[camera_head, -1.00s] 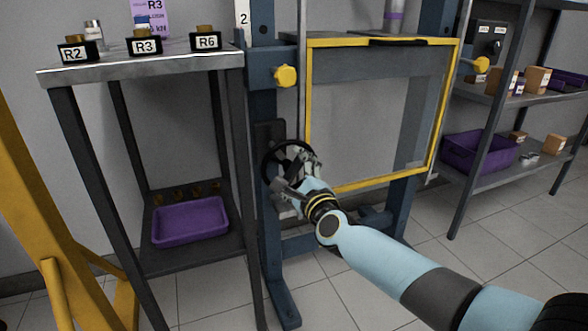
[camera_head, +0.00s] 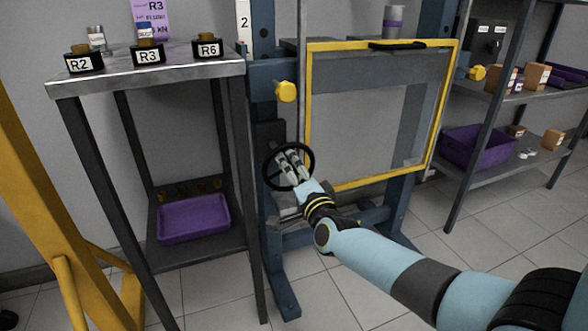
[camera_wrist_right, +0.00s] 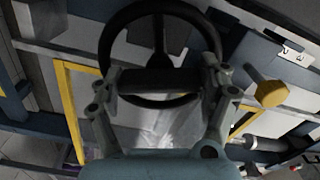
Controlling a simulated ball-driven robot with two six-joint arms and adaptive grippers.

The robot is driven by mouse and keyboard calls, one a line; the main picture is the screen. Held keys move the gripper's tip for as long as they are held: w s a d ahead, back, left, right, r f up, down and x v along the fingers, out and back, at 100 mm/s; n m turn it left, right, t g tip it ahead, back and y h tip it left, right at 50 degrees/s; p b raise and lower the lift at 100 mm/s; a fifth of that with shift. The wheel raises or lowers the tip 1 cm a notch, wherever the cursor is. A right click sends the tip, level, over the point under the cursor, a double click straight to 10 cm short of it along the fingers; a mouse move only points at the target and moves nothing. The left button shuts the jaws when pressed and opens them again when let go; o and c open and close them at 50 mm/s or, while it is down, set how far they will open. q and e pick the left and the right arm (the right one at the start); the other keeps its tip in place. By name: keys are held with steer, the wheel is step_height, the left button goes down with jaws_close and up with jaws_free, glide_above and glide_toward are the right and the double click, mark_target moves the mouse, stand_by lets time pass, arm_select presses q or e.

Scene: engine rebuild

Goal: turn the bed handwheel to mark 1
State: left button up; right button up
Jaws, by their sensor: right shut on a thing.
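The bed handwheel (camera_head: 311,164) is a black ring on the blue press frame, left of the yellow-edged guard. My right gripper (camera_head: 288,160) reaches it from the lower right and is shut on it. In the right wrist view the handwheel (camera_wrist_right: 160,10) fills the upper middle, and a dark bar of it lies between the fingers of my right gripper (camera_wrist_right: 160,82). A plate with the number 2 (camera_head: 244,22) stands on the frame above. I cannot make out a mark 1 on the wheel. My left gripper is not in view.
A yellow knob (camera_head: 286,92) sticks out of the frame above the wheel. The yellow-edged guard (camera_head: 308,120) stands close at the right. A metal bench (camera_head: 150,75) with labelled parts and a purple tray (camera_head: 194,218) stands at the left.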

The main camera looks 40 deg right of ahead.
steer(key=shift+w+r+n+p, duration=0.2)
steer(key=shift+r+n+p, duration=0.2)
steer(key=shift+n, duration=1.1)
steer(key=shift+n+p, duration=0.5)
steer(key=shift+n, duration=0.3)
steer(key=shift+f+n, duration=0.1)
steer(key=shift+n, duration=0.6)
steer(key=shift+n+p, duration=0.5)
steer(key=shift+n, duration=0.2)
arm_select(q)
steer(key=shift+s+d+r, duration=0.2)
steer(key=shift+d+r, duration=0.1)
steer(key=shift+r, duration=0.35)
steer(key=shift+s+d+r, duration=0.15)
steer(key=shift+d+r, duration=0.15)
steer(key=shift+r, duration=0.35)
arm_select(e)
steer(key=shift+f+n, duration=0.1)
steer(key=shift+n, duration=0.2)
